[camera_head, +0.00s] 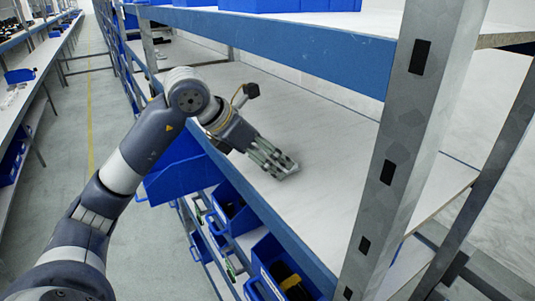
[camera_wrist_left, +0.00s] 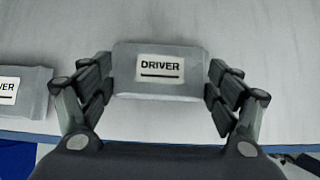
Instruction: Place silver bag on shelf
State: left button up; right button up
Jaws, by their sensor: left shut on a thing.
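A silver-grey bag (camera_wrist_left: 160,92) with a white label reading "DRIVER" is between the fingers of my left gripper (camera_wrist_left: 160,80) in the wrist view. The gripper is shut on its two sides. In the head view my left gripper (camera_head: 276,163) is low over the white shelf (camera_head: 335,150), inside its blue front edge. There the fingers mostly hide the bag. I cannot tell whether the bag touches the shelf. My right gripper is out of view.
A second grey bag (camera_wrist_left: 22,92) with a partly cut-off label lies left in the wrist view. A metal upright (camera_head: 405,140) stands to the right. A blue upper shelf beam (camera_head: 290,42) runs above. Blue bins (camera_head: 235,207) sit below. The shelf surface around the gripper is mostly bare.

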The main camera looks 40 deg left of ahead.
pick_arm(q)
jog(key=shift+f, duration=0.1)
jog(key=o, duration=1)
jog(key=shift+r, duration=0.25)
jog(key=b+v, duration=0.3)
jog(key=v, duration=0.8)
jog(key=shift+s+a+r, duration=0.25)
jog(key=shift+s, duration=0.05)
